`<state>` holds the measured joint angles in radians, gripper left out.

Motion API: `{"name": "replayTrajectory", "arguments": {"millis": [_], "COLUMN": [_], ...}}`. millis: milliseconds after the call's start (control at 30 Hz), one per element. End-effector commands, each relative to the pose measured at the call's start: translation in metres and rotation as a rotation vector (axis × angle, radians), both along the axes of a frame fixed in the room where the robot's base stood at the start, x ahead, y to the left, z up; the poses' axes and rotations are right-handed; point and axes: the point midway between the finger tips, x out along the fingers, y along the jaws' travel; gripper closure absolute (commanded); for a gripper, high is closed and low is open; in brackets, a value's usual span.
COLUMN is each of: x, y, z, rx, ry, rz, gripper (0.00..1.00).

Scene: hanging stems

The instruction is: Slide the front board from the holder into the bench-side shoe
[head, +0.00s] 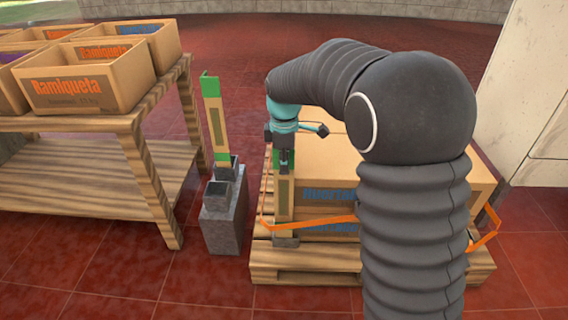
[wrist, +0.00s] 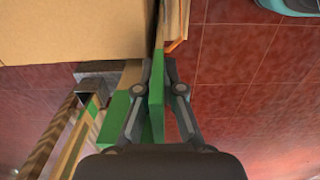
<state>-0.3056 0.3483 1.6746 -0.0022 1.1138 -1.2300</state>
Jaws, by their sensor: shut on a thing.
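My gripper (head: 284,158) is shut on the green upper end of the front board (head: 284,198); the wrist view shows the fingers (wrist: 160,95) on both sides of this green end (wrist: 157,85). The board is tan, near upright, at the pallet's bench-side front corner, beside the boxes. Its lower end meets the grey bench-side shoe (head: 285,242); how deep it sits cannot be told. The grey holder (head: 224,222) stands on the floor to the left. Its front socket looks empty. A second green-ended board (head: 215,122) stands in its rear socket.
A wooden bench (head: 125,123) with several cardboard crates (head: 80,95) is at the left. Cardboard boxes (head: 400,180) lie on the pallet (head: 310,275). An orange strap (head: 320,222) runs past the board and boxes. A pale cabinet (head: 540,90) stands right.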

Motion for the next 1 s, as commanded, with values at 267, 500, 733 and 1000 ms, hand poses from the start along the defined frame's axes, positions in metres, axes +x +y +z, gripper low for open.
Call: {"name": "replayTrajectory", "arguments": {"millis": [267, 500, 733, 1000], "x": [0.0, 0.0, 0.001, 0.001], "y": [0.0, 0.0, 0.0, 0.0], "z": [0.0, 0.001, 0.023, 0.077], "rx": [0.0, 0.0, 0.002, 0.002], "ry": [-0.001, 0.0, -0.004, -0.005], "rz": [0.0, 0.0, 0.0, 0.0], "gripper": [0.64, 0.64, 0.64, 0.64]}}
